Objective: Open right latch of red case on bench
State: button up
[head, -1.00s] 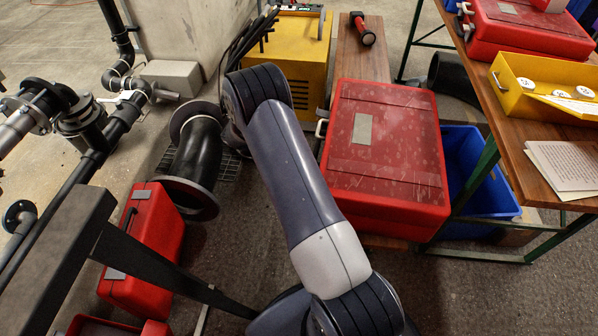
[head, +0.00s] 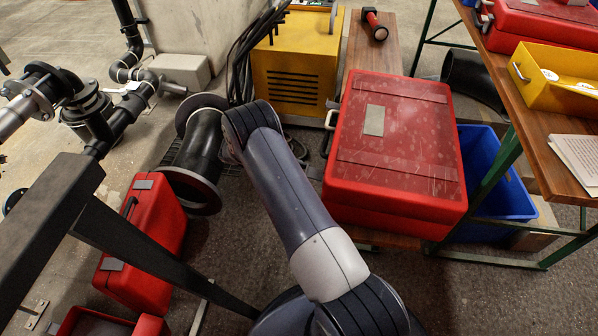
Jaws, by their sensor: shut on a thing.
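The red case (head: 395,155) lies flat and shut on the low wooden bench (head: 371,55), with a grey label plate on its scuffed lid. A cream latch (head: 331,118) juts from its left side towards the far end; I cannot tell for sure whether it is open. A dark part, perhaps the handle (head: 325,146), shows below that latch on the same side. The near part of that side is largely hidden, and no second latch can be made out clearly. My arm crosses the middle of the head view, left of the case. My gripper is hidden behind it.
A yellow cabinet (head: 293,70) with black cables stands beyond my arm, and a black flanged pipe (head: 203,150) lies left of it. A blue bin (head: 487,165) and a table (head: 560,150) stand right of the case. Another red case (head: 150,240) is at left.

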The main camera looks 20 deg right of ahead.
dwell(0.3)
jog(key=o, duration=1)
notch_tip(320, 180, up, 10)
jog(key=p, duration=0.2)
jog(key=shift+p, duration=0.3)
jog(key=shift+f, duration=0.1)
notch_tip(320, 180, down, 10)
jog(key=b, duration=0.2)
jog(key=shift+r+y, duration=0.25)
jog(key=shift+y, duration=0.05)
